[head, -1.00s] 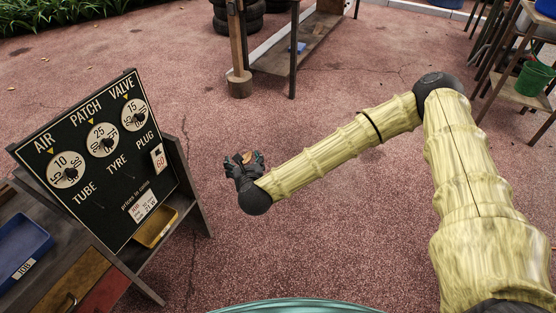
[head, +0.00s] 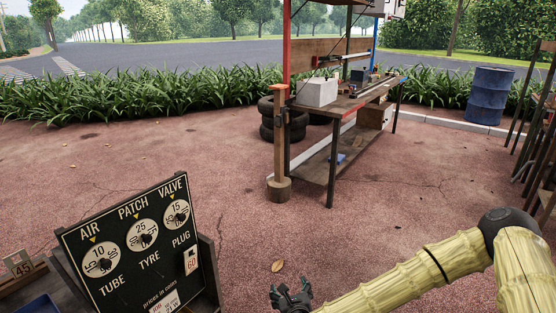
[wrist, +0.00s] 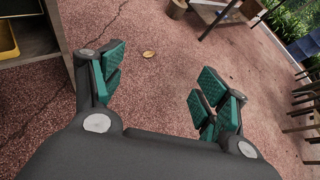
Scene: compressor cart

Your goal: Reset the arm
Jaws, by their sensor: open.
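My gripper (head: 292,292) shows at the bottom of the head view, at the end of my bamboo-patterned arm. In the wrist view my gripper (wrist: 158,92) has its green-padded fingers spread wide apart, with nothing between them. It is open and empty above the reddish paved ground. My arm stretches in from the lower right of the head view with its elbow bent.
A black price board (head: 135,245) stands close on the left of my gripper. A wooden workbench (head: 345,105) with a post (head: 279,150) and stacked tyres (head: 268,120) stands ahead. A blue barrel (head: 489,95) is at the right. The pavement between is clear.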

